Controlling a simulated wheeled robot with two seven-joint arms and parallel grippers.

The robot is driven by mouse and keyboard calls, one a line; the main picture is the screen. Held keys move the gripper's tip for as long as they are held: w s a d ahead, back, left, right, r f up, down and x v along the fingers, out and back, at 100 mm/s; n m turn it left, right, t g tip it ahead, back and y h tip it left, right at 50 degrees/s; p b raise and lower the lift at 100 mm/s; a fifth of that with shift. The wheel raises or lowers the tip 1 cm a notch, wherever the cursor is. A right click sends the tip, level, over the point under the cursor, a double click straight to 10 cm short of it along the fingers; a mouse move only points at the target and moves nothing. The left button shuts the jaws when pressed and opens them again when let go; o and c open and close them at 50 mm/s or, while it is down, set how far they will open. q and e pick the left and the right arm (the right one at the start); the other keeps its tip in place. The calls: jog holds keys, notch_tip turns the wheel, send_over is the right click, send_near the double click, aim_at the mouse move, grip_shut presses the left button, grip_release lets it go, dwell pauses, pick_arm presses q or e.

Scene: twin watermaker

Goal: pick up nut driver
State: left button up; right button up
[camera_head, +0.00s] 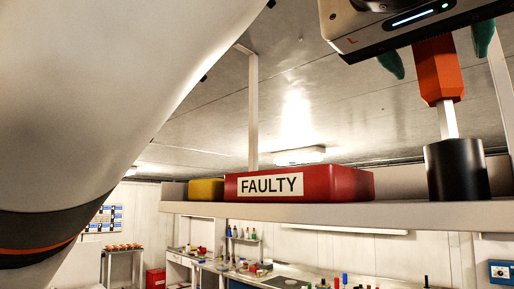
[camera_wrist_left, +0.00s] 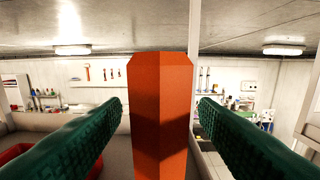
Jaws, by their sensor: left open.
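The nut driver (camera_head: 438,72) has an orange faceted handle and a pale metal shaft. It stands upright with its lower end in a black cylindrical holder (camera_head: 457,170) on a white shelf. My left gripper (camera_head: 437,58) is at the handle from above, with a green finger on each side. In the left wrist view the orange handle (camera_wrist_left: 161,115) rises between the two green fingers, with a gap on both sides. The left gripper is open. The right gripper is in neither view.
A red bin labelled FAULTY (camera_head: 330,184) sits on the shelf (camera_head: 300,212) left of the holder, with a yellow bin (camera_head: 206,190) beyond it. A white post (camera_head: 253,110) rises behind the red bin. A workbench with small items stands lower in the background.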

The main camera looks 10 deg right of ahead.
pick_arm(q)
jog(key=shift+w+d, duration=0.3)
jog(key=shift+d, duration=0.05)
jog(key=shift+c, duration=0.4)
grip_shut()
notch_tip(320, 180, up, 10)
jog(key=shift+f+p, duration=0.1)
jog(key=shift+p, duration=0.25)
